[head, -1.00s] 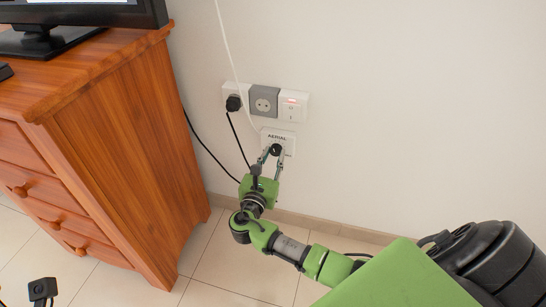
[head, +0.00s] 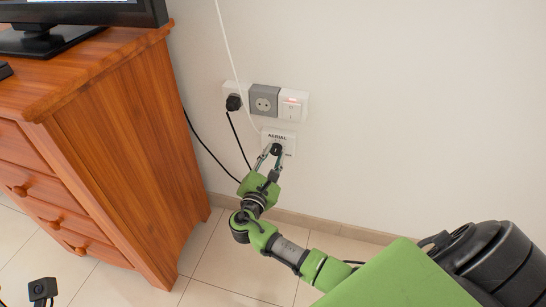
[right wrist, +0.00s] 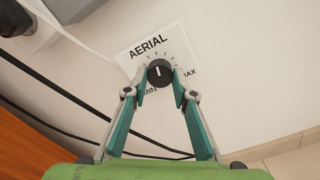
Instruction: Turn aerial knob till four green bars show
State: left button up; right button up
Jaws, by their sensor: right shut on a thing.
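The aerial plate (head: 290,137) is a white square on the wall below the socket strip, marked AERIAL. Its black knob (head: 277,149) sits in the middle of the plate. In the right wrist view the knob (right wrist: 159,72) has a white pointer line aimed roughly at the top of the tick scale, between MIN and MAX. My right gripper (head: 273,151) is shut on the knob, one fingertip on each side. The TV screen (head: 75,2) shows only its bottom edge, so no signal bars are visible. In the head view a small dark part of my left gripper (head: 42,291) shows at lower left.
A wooden chest of drawers (head: 130,150) stands left of the plate. A socket strip (head: 264,99) with a black plug (head: 233,102) and a lit switch (head: 292,104) is above. A white cable and black cables hang close by. The wall to the right is bare.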

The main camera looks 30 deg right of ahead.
dwell(0.4)
jog(key=o, duration=1.1)
jog(key=v, duration=1.2)
